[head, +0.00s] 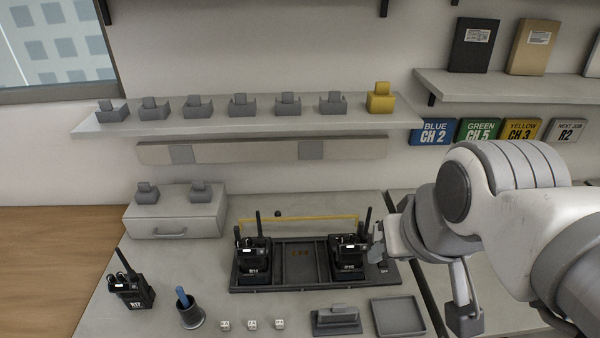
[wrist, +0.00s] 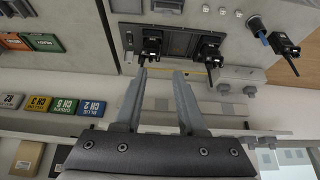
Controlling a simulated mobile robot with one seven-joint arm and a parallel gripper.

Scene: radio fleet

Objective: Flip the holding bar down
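The yellow holding bar (head: 300,219) runs along the back of the black charging dock (head: 302,287), raised above it; it also shows as a thin yellow line in the wrist view (wrist: 180,63). Radios stand in the dock's left (head: 253,258) and right (head: 347,256) ends, antennas up; the middle is empty. My gripper (head: 379,243) is at the dock's right end, close to the right radio. In the wrist view my gripper (wrist: 160,73) has its fingers apart with nothing between them. I cannot tell whether a finger touches the radio or bar.
A loose radio (head: 131,288) and a pen cup (head: 190,310) stand left of the dock. Small white cubes (head: 252,324), a grey block (head: 337,320) and a grey tray (head: 398,316) lie in front. A shelf (head: 240,125) with several holders overhangs behind; a drawer box (head: 175,218) stands back left.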

